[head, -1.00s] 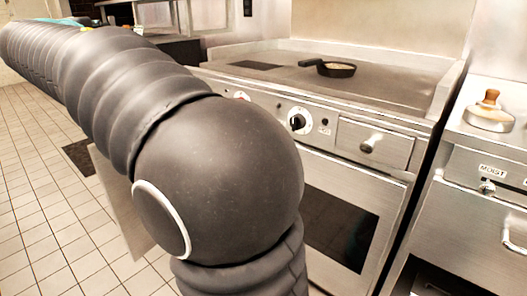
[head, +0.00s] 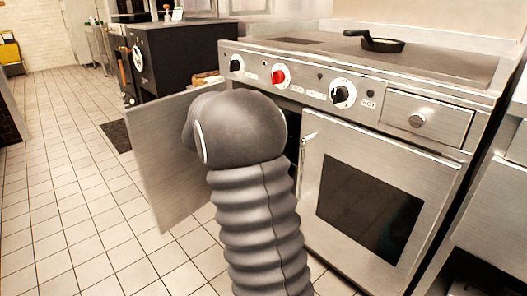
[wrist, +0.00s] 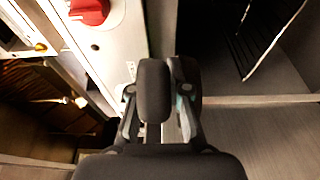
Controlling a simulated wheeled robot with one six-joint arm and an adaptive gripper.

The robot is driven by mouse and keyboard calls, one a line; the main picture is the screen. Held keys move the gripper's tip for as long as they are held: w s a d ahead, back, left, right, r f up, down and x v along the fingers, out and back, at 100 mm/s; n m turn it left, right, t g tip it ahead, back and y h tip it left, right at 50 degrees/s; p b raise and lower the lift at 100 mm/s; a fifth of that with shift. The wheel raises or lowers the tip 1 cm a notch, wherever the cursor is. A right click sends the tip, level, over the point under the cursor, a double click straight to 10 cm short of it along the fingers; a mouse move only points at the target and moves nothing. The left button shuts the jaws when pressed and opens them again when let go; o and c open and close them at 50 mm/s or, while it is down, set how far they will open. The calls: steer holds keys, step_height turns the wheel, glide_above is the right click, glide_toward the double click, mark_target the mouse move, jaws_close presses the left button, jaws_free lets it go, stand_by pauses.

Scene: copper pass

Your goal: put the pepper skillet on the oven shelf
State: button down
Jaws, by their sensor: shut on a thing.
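A small black skillet (head: 383,42) with pale contents sits on the flat cooktop in the head view; I cannot make out whether they are pepper. The oven below has its left door (head: 165,160) swung open and its right door (head: 370,205) closed. A wire oven shelf (wrist: 262,42) shows inside the dark cavity in the wrist view. My gripper (wrist: 157,88) is shut in front of the oven by the open door's edge, seemingly on the door handle, which its dark fingers mostly hide. In the head view my arm hides the gripper.
The front panel has a red knob (head: 278,75), which also shows in the wrist view (wrist: 88,10). A black unit (head: 180,60) stands left of the oven. The tiled floor (head: 70,190) on the left is clear apart from a dark mat (head: 117,134).

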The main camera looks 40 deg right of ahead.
steer(key=s+d+f+m+g+h+b, duration=0.1)
steer(key=s+d+f+m+g, duration=0.4)
steer(key=d+f, duration=0.55)
steer(key=w+f+n, duration=0.2)
steer(key=w+f, duration=0.7)
steer(key=w, duration=0.1)
steer(key=shift+a+f, duration=0.3)
steer(key=shift+f, duration=0.05)
steer(key=shift+f+b, duration=0.1)
steer(key=shift+b, duration=0.2)
steer(key=c, duration=1.1)
jaws_free()
steer(key=shift+c, duration=0.2)
